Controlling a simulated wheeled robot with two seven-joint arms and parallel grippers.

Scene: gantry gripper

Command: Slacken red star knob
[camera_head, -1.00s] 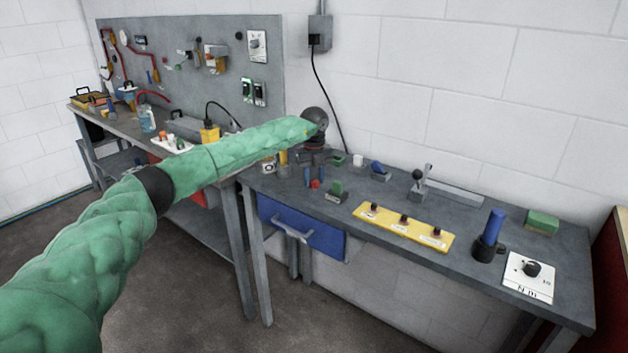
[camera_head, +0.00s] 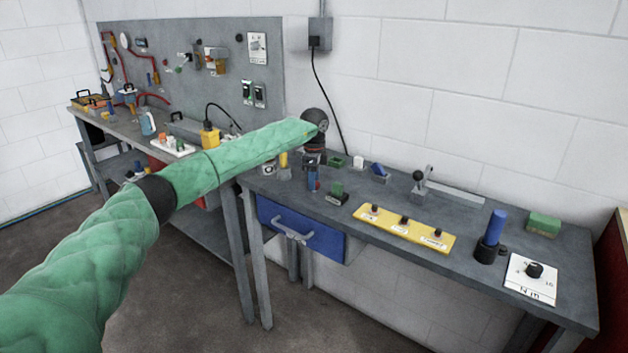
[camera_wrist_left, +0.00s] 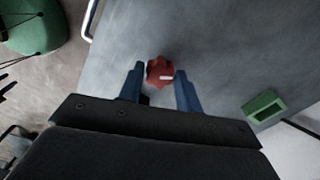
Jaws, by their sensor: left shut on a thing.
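The red star knob (camera_wrist_left: 160,72) shows in the left wrist view, lobed, with a white mark on its top. It sits at the bench top between the two blue fingers of my left gripper (camera_wrist_left: 160,76). The gripper is shut on it, one finger at each side. My right gripper is not in view.
A yellow strip with small knobs (camera_head: 404,229) lies farther right. A blue drawer (camera_head: 300,228) is under the bench (camera_head: 450,205).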

